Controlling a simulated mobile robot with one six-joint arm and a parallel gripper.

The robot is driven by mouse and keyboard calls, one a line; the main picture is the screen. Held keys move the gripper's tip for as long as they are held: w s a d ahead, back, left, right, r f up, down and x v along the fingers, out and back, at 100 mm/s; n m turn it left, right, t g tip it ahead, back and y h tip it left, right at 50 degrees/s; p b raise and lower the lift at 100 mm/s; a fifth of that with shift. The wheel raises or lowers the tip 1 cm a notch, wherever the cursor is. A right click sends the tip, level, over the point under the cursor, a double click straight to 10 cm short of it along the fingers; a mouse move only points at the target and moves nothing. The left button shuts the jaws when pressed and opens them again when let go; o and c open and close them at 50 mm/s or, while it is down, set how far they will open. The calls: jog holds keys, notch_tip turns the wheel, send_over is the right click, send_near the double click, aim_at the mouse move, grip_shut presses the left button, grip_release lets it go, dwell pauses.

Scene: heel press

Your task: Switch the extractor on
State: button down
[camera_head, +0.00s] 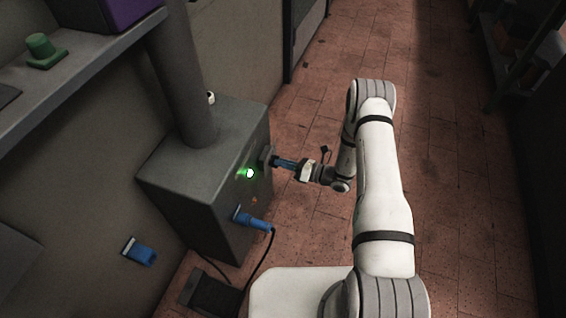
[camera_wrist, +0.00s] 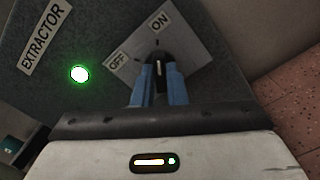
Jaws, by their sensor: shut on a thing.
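The extractor (camera_head: 195,165) is a dark grey box with a thick pipe rising from its top. Its front bears an EXTRACTOR label (camera_wrist: 46,38), a lit green lamp (camera_wrist: 79,74) and a grey plate (camera_wrist: 130,68) marked OFF and ON. The lamp also glows in the head view (camera_head: 249,173). A black rotary knob (camera_wrist: 158,62) with a white line sits on the plate; the line points up toward ON. My gripper (camera_wrist: 159,85) has its blue fingers shut on the knob, partly hiding it. In the head view my gripper (camera_head: 277,162) reaches the box front from the right.
A blue plug (camera_head: 255,220) with a black cable sits low on the box. A blue socket (camera_head: 140,252) is on the wall at left. A shelf (camera_head: 90,58) with a green button (camera_head: 40,48) is above. Tiled floor (camera_head: 445,130) lies open at right.

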jog(key=shift+w, duration=0.1)
jog(key=c, duration=1.5)
grip_release()
jog(key=shift+o, duration=0.2)
jog(key=p+v, duration=0.1)
jog(key=v, duration=0.7)
jog(key=shift+p, duration=0.3)
